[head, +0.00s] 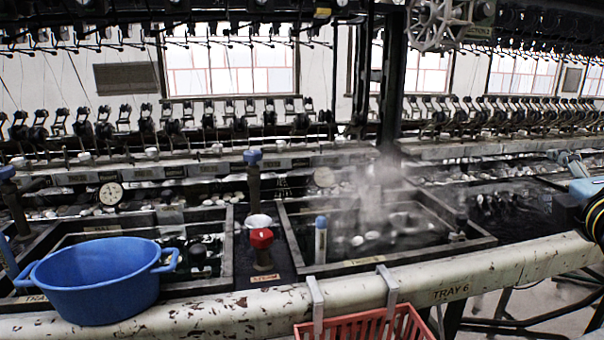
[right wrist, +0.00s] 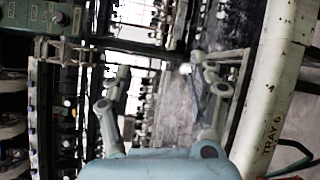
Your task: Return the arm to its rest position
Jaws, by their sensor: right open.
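My right gripper (head: 568,162) shows at the right edge of the head view, above the right-hand basin area and the rail marked TRAY 6. In the right wrist view the right gripper (right wrist: 157,80) has its two fingers spread wide with nothing between them. Steam and a basin lie beyond the fingers. My left gripper is in neither view.
A blue tub (head: 95,285) sits at the front left on the worn pale rail (head: 220,312). A red basket (head: 375,325) hangs from the rail.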

